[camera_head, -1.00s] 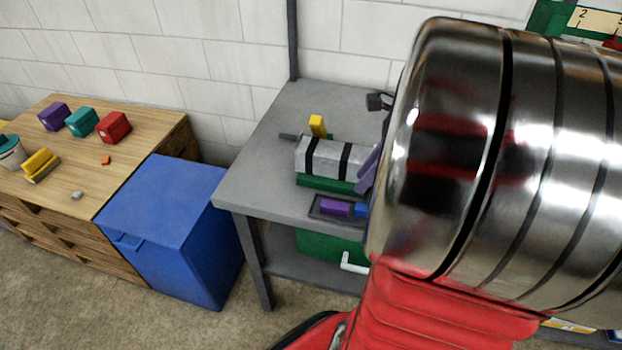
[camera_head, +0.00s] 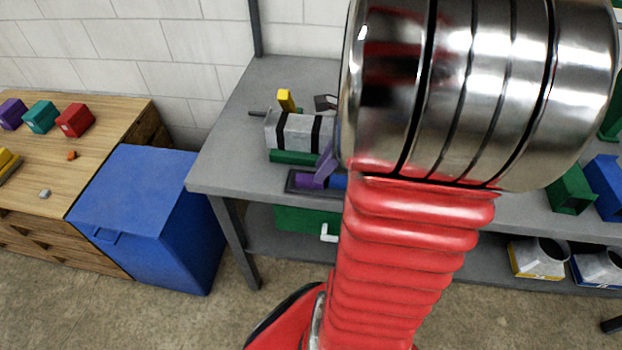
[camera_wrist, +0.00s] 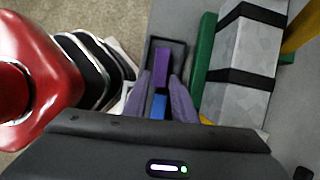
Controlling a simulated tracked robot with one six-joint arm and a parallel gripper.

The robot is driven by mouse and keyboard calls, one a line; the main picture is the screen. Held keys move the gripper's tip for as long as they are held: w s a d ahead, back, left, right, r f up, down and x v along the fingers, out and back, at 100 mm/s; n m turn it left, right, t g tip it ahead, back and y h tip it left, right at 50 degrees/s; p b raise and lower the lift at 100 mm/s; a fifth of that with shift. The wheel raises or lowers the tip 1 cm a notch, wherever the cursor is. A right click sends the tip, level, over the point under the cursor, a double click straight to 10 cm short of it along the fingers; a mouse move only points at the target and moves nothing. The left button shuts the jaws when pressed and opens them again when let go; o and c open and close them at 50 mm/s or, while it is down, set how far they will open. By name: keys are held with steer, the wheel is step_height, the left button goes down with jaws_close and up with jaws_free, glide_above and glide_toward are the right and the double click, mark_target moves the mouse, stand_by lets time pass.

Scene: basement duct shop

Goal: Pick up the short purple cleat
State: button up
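The short purple cleat (camera_wrist: 161,67) lies in a small dark tray (camera_wrist: 178,48) on the grey bench, toward the tray's far end in the wrist view. A blue piece (camera_wrist: 158,105) lies in the same tray, nearer my gripper. My gripper (camera_wrist: 158,84) is open, its two purple-grey fingers apart over the tray. The fingertips point toward the purple cleat, with the blue piece showing between the fingers. No contact with either piece is clear. In the head view a finger hides part of the tray (camera_head: 291,183), and my arm covers its right side.
A silver duct piece with black bands (camera_head: 287,130) on a green base (camera_head: 290,157) stands close beside the tray. A yellow object (camera_head: 286,100) is behind it. A blue bin (camera_head: 150,220) and wooden workbench (camera_head: 100,130) stand left.

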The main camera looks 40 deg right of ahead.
mark_target(310, 182)
steer(key=x, duration=0.4)
steer(key=shift+d, duration=0.1)
steer(key=shift+c, duration=0.3)
jaws_close()
